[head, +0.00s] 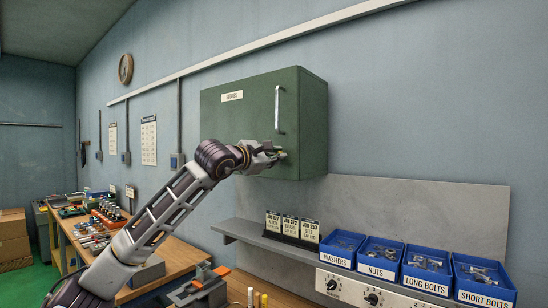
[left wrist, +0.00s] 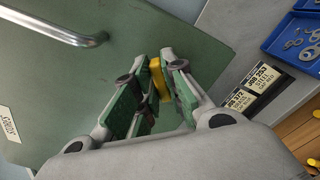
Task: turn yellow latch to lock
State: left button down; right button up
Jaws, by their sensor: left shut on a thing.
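A green wall cabinet (head: 240,115) hangs on the wall with its door shut. The door has a vertical silver handle (head: 278,109), also seen in the left wrist view (left wrist: 60,28). My left gripper (head: 277,155) is at the lower right of the door. In the left wrist view its fingers are shut on the yellow latch (left wrist: 158,78), near the door's edge. The fingers cover much of the latch, so its exact angle cannot be told. My right gripper is not in view.
Below the cabinet, a grey shelf holds job cards (head: 292,226) and several blue bins (head: 427,268) of hardware. A wooden workbench with tools (head: 170,255) stands at the lower left. The wall around the cabinet is mostly clear.

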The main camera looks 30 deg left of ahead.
pick_arm(q)
jog(key=m+p, duration=0.1)
jog(key=m, duration=0.7)
jog(key=shift+f, duration=0.1)
dwell(0.6)
jog(key=c, duration=1.5)
grip_release()
jog(key=shift+w+d, duration=0.1)
jog(key=shift+s+f, duration=0.1)
jog(key=shift+s, duration=0.15)
jog(key=shift+s+a, duration=0.15)
jog(key=shift+s, duration=1.75)
jog(key=shift+s+a, duration=0.2)
jog(key=shift+s, duration=1.7)
jog(key=shift+s+a, duration=0.15)
jog(key=shift+s, duration=1.75)
